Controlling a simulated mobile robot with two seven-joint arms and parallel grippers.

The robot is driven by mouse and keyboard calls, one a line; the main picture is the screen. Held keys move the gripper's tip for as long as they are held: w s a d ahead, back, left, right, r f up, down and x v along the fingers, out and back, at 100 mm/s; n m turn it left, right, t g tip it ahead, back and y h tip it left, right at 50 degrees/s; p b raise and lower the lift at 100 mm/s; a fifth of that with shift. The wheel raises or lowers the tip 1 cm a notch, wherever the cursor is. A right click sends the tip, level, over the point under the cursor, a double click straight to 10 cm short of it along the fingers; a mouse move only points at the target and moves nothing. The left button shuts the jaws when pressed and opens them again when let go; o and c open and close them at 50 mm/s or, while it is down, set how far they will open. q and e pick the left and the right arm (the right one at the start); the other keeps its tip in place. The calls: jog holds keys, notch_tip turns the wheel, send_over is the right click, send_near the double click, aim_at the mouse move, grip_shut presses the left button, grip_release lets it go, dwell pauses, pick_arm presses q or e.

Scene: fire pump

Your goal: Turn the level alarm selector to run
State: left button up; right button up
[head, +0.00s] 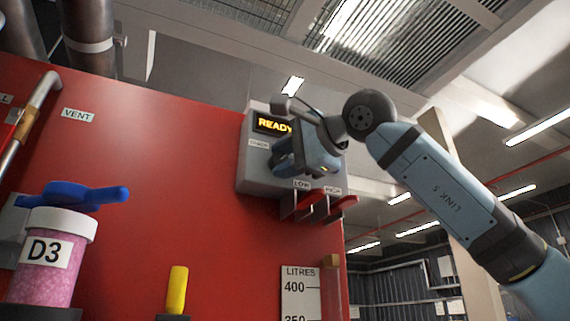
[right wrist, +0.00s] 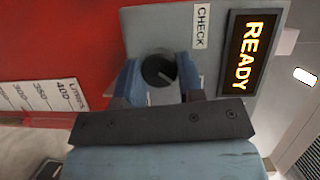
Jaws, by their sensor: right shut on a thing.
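The level alarm selector is a round dark knob (right wrist: 158,70) on a grey panel (head: 251,178), which is fixed at the edge of the red tank. In the right wrist view a pale pointer line on the knob slants to the lower right, and the CHECK label (right wrist: 201,26) is above right of it. My right gripper (right wrist: 160,78) has its blue fingers on both sides of the knob, shut on it. In the head view the right gripper (head: 284,157) covers the knob. I cannot read a RUN label. My left gripper is not in view.
A lit READY display (head: 273,124) is above the knob. Red levers (head: 310,206) stick out below the LOW and HIGH labels. A D3 jar (head: 45,265), a blue handle (head: 75,195) and a yellow handle (head: 178,290) stand lower left. A LITRES scale (head: 300,292) is below.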

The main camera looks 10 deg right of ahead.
dwell(0.5)
jog(key=o, duration=0.9)
jog(key=b+v, duration=0.3)
jog(key=v, duration=1.1)
jog(key=shift+w, duration=0.1)
